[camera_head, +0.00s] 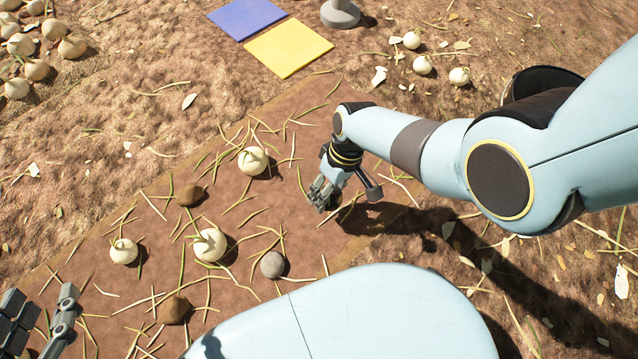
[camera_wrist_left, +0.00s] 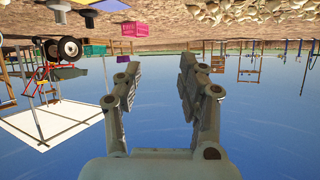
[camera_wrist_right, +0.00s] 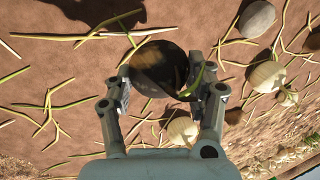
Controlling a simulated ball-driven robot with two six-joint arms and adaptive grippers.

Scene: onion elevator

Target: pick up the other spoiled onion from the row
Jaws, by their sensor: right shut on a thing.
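A dark brown, spoiled-looking onion (camera_wrist_right: 158,68) with green shoots sits between the fingers of my right gripper (camera_wrist_right: 160,92) in the right wrist view. The right gripper is shut on it. In the head view my right gripper (camera_head: 325,192) is low over the right part of the brown soil strip, and the dark onion cannot be made out there. I cannot tell whether it is off the soil. My left gripper (camera_head: 42,325) is at the lower left corner; its fingers stand apart and empty in the left wrist view (camera_wrist_left: 157,70). Pale onions (camera_head: 252,160), (camera_head: 209,245), (camera_head: 124,250) lie on the strip.
Brown clods (camera_head: 189,195) and (camera_head: 173,309) and a grey stone (camera_head: 272,264) lie among straw. A blue pad (camera_head: 246,17) and a yellow pad (camera_head: 288,48) lie beyond. A dark container (camera_head: 540,78) is partly behind my right arm. More onions (camera_head: 72,47) lie at upper left.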

